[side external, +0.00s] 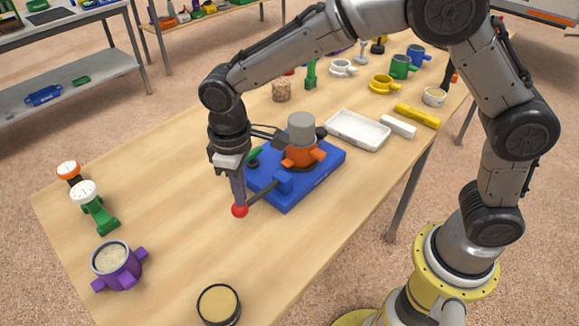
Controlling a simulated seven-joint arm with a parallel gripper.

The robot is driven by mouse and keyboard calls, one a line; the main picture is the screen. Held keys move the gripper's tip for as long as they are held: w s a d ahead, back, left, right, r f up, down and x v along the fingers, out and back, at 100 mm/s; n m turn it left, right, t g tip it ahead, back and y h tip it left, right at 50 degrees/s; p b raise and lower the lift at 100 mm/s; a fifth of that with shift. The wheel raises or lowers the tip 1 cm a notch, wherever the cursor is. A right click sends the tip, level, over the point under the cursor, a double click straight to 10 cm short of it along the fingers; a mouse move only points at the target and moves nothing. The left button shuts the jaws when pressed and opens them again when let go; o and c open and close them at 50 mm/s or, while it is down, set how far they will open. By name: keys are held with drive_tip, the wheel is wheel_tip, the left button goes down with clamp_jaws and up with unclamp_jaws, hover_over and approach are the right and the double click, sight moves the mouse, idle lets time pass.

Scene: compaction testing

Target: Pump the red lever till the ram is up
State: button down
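The lever's red ball knob (240,211) is at the near left end of a dark rod (262,193). The rod comes out of a blue block (286,181) on the blue base plate (318,178) and lies low, near table height. An orange collar with lugs (303,153) stands on the plate with a grey cylinder (301,127) upright on top. The ram itself cannot be told apart from these parts. My gripper (238,199) points down with its fingertips right at the knob. The fingers overlap in this view, so their gap and any grip are hidden.
A purple mould (117,264) and a round tin (218,304) stand at the front left. A green tool (101,214) with a white dial lies behind the mould. A white tray (358,130) lies right of the plate. The table left of the knob is clear.

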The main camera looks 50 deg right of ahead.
wheel_tip(320, 180, down, 2)
wheel_tip(320, 180, up, 9)
drive_tip(key=shift+d, duration=0.45)
drive_tip(key=shift+r, duration=0.1)
idle(2.2)
drive_tip(key=shift+a+f, duration=0.15)
drive_tip(key=shift+f, duration=1.35)
drive_tip(key=shift+a+f, duration=0.2)
drive_tip(key=shift+f, duration=1.35)
drive_tip(key=shift+a+f, duration=0.15)
drive_tip(key=shift+f, duration=1.35)
wheel_tip(320, 180, up, 9)
drive_tip(key=d, duration=0.1)
